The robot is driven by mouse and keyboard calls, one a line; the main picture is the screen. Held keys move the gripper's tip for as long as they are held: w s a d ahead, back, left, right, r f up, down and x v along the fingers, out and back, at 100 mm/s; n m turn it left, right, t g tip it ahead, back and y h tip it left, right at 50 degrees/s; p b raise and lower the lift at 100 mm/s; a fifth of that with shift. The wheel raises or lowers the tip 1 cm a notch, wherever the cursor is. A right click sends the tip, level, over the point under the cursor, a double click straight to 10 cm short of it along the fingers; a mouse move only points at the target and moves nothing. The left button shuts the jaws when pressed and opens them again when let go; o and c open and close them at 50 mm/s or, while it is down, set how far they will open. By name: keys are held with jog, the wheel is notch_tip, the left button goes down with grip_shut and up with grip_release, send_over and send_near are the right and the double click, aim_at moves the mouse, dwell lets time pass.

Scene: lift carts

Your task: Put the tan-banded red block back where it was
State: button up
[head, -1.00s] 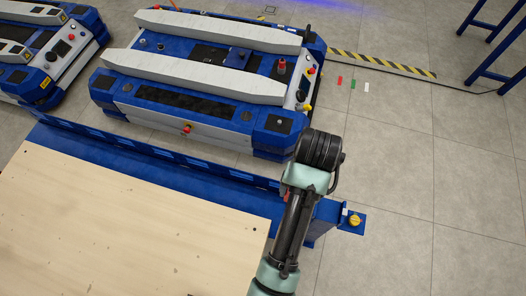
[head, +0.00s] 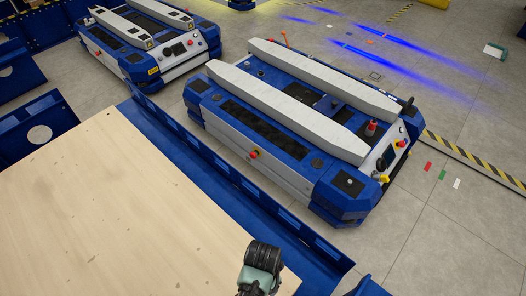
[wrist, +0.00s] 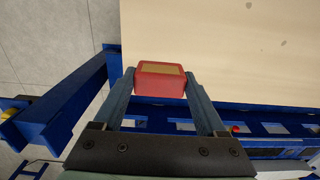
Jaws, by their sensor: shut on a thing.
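The red block with a tan band (wrist: 160,80) is between the fingertips of my gripper (wrist: 161,88) in the wrist view. The gripper is shut on it, one finger on each side. Behind the block in that view lie the blue frame rail and the edge of the pale wooden tabletop (wrist: 235,45). In the head view the wooden tabletop (head: 110,210) fills the lower left. Only part of my arm shows there at the bottom, and the block is out of sight. No mark on the tabletop shows where the block was before.
A blue rail (head: 225,185) runs along the tabletop's far side. Beyond it stand a blue and white lift cart (head: 285,140) and a second cart (head: 150,45). Red, green and white pieces (head: 441,175) lie on the floor at right. The visible tabletop is clear.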

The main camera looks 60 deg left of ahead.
jog(key=shift+f+b, duration=0.85)
jog(key=shift+f, duration=2.15)
jog(key=shift+f, duration=0.15)
jog(key=o, duration=1.4)
jog(key=shift+o, duration=0.2)
notch_tip(320, 180, up, 12)
jog(key=p, duration=0.4)
